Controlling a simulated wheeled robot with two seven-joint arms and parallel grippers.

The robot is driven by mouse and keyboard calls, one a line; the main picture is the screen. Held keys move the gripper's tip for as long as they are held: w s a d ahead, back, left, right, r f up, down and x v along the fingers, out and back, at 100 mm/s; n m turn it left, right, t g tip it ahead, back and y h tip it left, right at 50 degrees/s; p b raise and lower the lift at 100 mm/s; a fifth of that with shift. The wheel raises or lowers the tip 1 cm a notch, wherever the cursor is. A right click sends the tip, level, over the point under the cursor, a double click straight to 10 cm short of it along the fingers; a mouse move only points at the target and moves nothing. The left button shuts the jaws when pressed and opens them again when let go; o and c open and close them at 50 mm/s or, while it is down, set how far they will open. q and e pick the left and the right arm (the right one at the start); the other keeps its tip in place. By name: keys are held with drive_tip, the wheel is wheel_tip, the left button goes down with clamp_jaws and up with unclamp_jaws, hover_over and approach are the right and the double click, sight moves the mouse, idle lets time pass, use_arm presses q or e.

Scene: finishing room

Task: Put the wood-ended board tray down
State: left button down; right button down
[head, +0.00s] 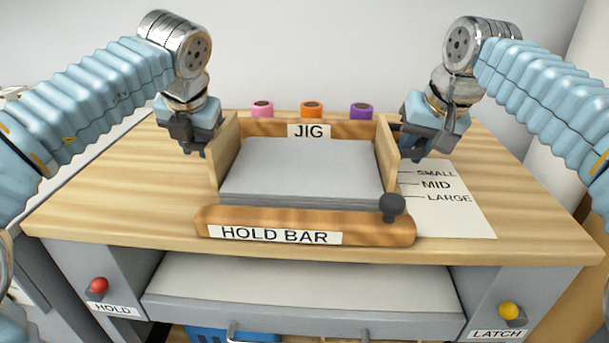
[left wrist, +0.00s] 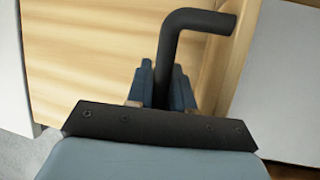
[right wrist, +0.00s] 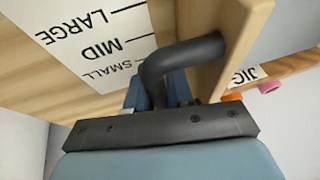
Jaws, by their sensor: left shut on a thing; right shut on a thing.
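The wood-ended board tray (head: 387,152) has upright wooden ends and a stack of grey boards (head: 302,170) between them. In the head view it is level, between the JIG back strip (head: 350,129) and the hold bar (head: 350,226). My left gripper (head: 196,147) is shut on the black bent handle (left wrist: 198,22) at the tray's left end. My right gripper (head: 416,152) is shut on the matching handle (right wrist: 188,55) at the right end. The tray's underside is hidden, so I cannot tell whether it touches the bench.
The wooden bench top (head: 110,195) is clear at left. A SMALL/MID/LARGE card (head: 455,215) lies at right. A dark knob (head: 392,206) stands on the hold bar. Pink (head: 262,109), orange (head: 312,109) and purple (head: 361,110) rolls stand behind. Red (head: 98,286) and yellow (head: 509,311) knobs are on the front.

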use_arm(q)
drive_tip(key=c, duration=1)
unclamp_jaws()
use_arm(e)
drive_tip(key=c, duration=1)
unclamp_jaws()
use_arm(q)
drive_tip(key=shift+r, duration=0.1)
drive_tip(key=v, duration=1)
drive_tip(key=shift+s+d+r, duration=0.1)
drive_tip(key=shift+s+r, duration=0.05)
drive_tip(key=shift+r, duration=0.15)
drive_tip(key=shift+s+r, duration=0.2)
drive_tip(key=shift+r, duration=0.3)
use_arm(e)
drive_tip(key=shift+r, duration=0.15)
drive_tip(key=v, duration=1.1)
drive_tip(key=shift+s+r, duration=0.2)
drive_tip(key=shift+r, duration=0.1)
drive_tip(key=shift+d, duration=0.1)
